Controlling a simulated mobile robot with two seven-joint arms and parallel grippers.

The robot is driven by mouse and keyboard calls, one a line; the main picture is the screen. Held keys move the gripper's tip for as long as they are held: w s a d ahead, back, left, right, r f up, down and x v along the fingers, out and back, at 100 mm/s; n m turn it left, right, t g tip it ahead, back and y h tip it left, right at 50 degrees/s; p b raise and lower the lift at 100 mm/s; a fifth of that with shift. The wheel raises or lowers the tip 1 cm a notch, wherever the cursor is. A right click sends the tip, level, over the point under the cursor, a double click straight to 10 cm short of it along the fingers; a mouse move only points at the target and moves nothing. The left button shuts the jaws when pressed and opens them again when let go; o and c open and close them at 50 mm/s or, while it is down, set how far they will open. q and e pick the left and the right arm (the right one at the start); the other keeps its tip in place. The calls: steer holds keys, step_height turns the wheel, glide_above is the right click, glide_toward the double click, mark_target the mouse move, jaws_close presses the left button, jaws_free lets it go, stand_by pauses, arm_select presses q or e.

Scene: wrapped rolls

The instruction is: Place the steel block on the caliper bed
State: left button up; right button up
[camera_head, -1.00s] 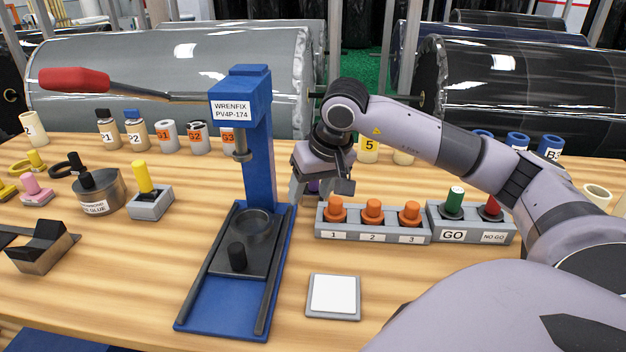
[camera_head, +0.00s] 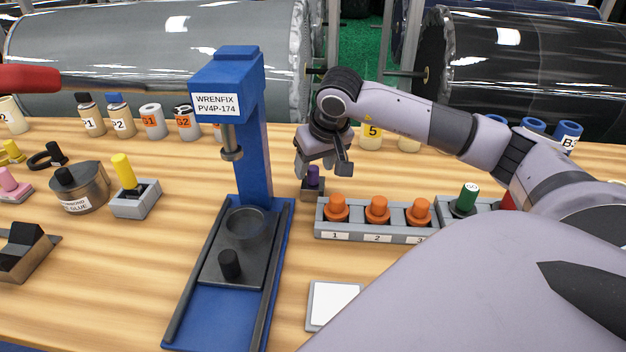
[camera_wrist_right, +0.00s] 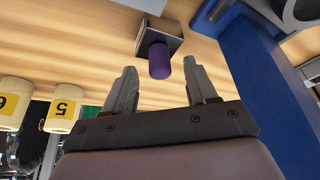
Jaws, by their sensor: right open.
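A small dark grey metallic block with a purple knob (camera_head: 313,180) stands on the table just right of the blue press column; it looks like the steel block. My right gripper (camera_head: 322,163) is just above and behind it in the head view. In the right wrist view my right gripper (camera_wrist_right: 161,80) is open and empty, with the purple knob (camera_wrist_right: 159,60) beyond its fingertips, apart from them. I cannot tell for sure which thing is the caliper bed; a pale square pad in a grey frame (camera_head: 333,304) lies in front. My left gripper is out of view.
The blue press (camera_head: 254,145) with its red lever (camera_head: 28,78) stands close left of the gripper. A grey rack with orange knobs (camera_head: 377,212) is close right of the block. A yellow-knobbed block (camera_head: 134,190) and a glue tin (camera_head: 80,188) stand left.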

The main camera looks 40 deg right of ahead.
steer(key=shift+x, duration=1)
steer(key=shift+c, duration=0.3)
jaws_close()
steer(key=shift+w+r, duration=0.1)
steer(key=shift+r, duration=0.05)
